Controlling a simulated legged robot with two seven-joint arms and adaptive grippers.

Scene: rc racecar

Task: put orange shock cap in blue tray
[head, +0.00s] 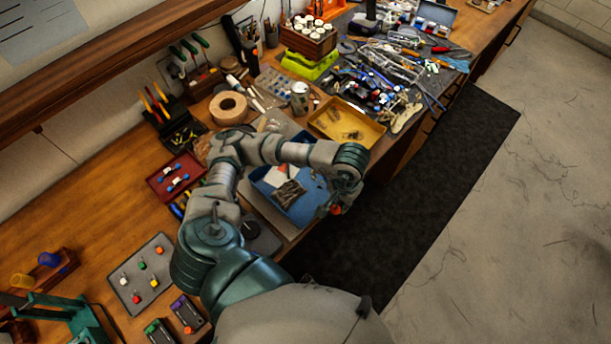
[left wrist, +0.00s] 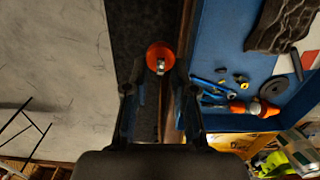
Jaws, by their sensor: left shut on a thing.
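The orange shock cap (left wrist: 160,52) is round, with a small metal piece at its centre. My left gripper (left wrist: 158,80) is shut on it, and its two fingers flank the cap in the left wrist view. In the head view the cap (head: 335,209) shows as a small orange spot at my left gripper (head: 338,200). The blue tray (left wrist: 229,50) is just to the right in the wrist view; the cap is outside its wall. In the head view the tray (head: 304,213) is partly hidden by my left arm. My right gripper is not in view.
The blue tray holds a dark brown piece (left wrist: 283,25), small blue and black parts and an orange-tipped part (left wrist: 256,108). A yellow tray (head: 365,131) stands behind it. The bench edge and a black floor mat (head: 420,190) lie beside the gripper.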

